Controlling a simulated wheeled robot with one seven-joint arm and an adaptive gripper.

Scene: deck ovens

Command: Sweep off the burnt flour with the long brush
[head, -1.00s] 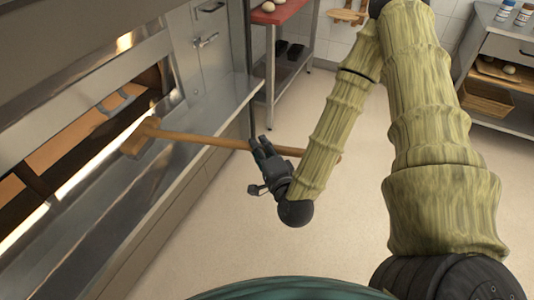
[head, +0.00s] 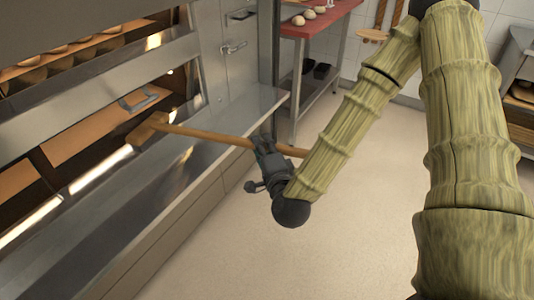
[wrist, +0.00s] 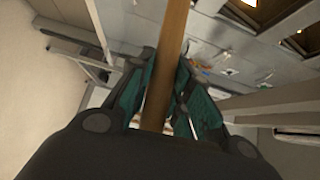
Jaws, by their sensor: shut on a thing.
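The long brush has a wooden handle (head: 215,136) and a wooden head (head: 149,130). My gripper (head: 264,146) is shut on the handle. In the wrist view the handle (wrist: 169,50) runs between the fingers (wrist: 160,95). The brush head is at the left, over the front of the deck oven, near an open deck mouth (head: 68,137). I cannot tell whether it touches the oven. The head's underside is hidden. I cannot make out burnt flour in these views.
A steel ledge (head: 250,112) runs along the oven front. An upper deck holds several loaves (head: 55,52). A red-topped table (head: 322,20) with dough balls stands behind. Shelving (head: 520,75) stands at the right. The floor (head: 240,245) in front of the oven is clear.

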